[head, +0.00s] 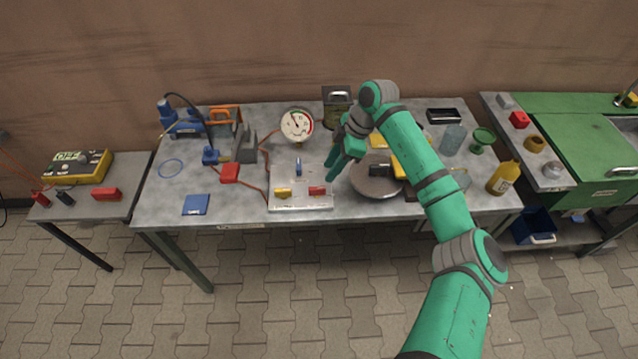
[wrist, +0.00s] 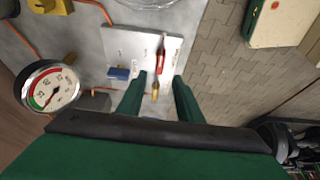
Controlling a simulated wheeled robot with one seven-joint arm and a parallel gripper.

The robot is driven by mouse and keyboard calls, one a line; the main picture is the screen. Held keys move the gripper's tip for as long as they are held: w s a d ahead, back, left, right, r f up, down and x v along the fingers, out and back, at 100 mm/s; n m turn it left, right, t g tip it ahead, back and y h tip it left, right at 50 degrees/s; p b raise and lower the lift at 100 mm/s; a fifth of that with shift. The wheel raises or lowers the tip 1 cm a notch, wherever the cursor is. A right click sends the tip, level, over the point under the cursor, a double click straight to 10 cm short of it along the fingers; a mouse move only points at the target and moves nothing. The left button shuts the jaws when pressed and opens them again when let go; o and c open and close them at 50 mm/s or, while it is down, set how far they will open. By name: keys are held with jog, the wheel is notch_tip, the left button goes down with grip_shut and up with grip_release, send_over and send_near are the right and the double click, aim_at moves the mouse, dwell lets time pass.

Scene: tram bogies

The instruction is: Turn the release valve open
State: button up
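A light plate (head: 300,203) on the workbench carries three small handles, also seen in the wrist view (wrist: 118,42). The blue handle (head: 299,168) points across the other two and is nearest the gauge. The yellow handle (head: 283,193) and red handle (head: 317,190) lie side by side, lengthwise in one line. In the wrist view they are blue (wrist: 118,73), red (wrist: 161,55) and yellow (wrist: 155,89). I cannot tell which is the release valve. My gripper (head: 332,172) is above the plate's right side. Its fingers (wrist: 159,76) are apart and appear empty.
A round gauge (head: 298,125) stands behind the plate. A grey round dish (head: 377,181) is close on the right, partly behind my arm. A red block (head: 230,173) and blue pad (head: 196,205) lie left. A yellow bottle (head: 503,178) stands right.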

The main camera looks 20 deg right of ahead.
aim_at(317, 188)
jog(key=x, duration=0.8)
jog(key=shift+w+a+f, duration=0.1)
jog(key=shift+a+f, duration=0.15)
jog(key=shift+f, duration=0.1)
grip_shut()
